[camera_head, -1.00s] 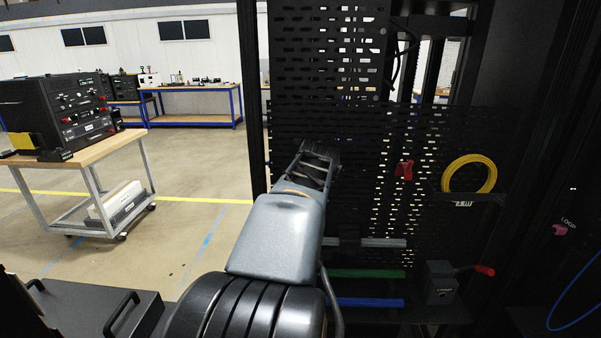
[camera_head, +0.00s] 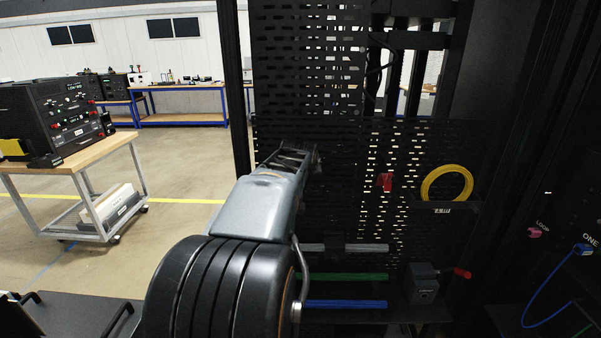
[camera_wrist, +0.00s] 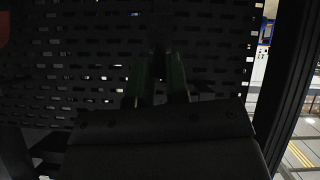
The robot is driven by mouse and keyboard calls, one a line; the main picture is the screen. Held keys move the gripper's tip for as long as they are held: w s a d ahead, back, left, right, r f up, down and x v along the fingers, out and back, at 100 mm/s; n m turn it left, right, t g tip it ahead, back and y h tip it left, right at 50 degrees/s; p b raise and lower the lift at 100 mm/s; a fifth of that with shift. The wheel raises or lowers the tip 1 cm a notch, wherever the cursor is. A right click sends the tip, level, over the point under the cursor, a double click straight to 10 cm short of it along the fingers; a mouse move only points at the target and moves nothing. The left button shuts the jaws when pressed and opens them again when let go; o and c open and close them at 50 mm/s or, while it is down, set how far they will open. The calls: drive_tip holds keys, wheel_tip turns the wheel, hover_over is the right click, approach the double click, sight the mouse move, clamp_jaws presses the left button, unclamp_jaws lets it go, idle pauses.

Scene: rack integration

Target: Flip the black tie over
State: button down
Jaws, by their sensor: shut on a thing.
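In the head view my gripper (camera_head: 312,160) reaches up to the black perforated panel (camera_head: 345,205), left of the red clip. In the wrist view the two greenish fingers of my gripper (camera_wrist: 160,78) are close together in front of the panel. A narrow dark thing (camera_wrist: 159,62) sits between them. It is probably the black tie, but its outline is lost against the black panel. I cannot tell which face of it shows. In the head view the fingertips are too dark to show what they hold.
Grey, green and blue bars (camera_head: 345,304) lie across the panel's lower part. A red clip (camera_head: 387,181), a yellow coil (camera_head: 428,186) and a box with a red-handled lever (camera_head: 424,283) are to the right. A cart (camera_head: 75,170) with instruments stands left, with open floor around it.

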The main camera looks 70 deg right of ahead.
drive_tip(key=c, duration=1.5)
unclamp_jaws()
drive_tip(key=shift+d+r, duration=0.1)
drive_tip(key=shift+r, duration=0.15)
drive_tip(key=o, duration=0.3)
drive_tip(key=shift+d+f, duration=0.1)
drive_tip(key=shift+d, duration=0.05)
drive_tip(key=shift+o, duration=0.3)
drive_tip(key=shift+a, duration=0.2)
drive_tip(key=b+v, duration=0.2)
drive_tip(key=v, duration=1.1)
drive_tip(key=shift+a+b, duration=0.25)
drive_tip(key=shift+b, duration=0.15)
drive_tip(key=shift+s, duration=0.1)
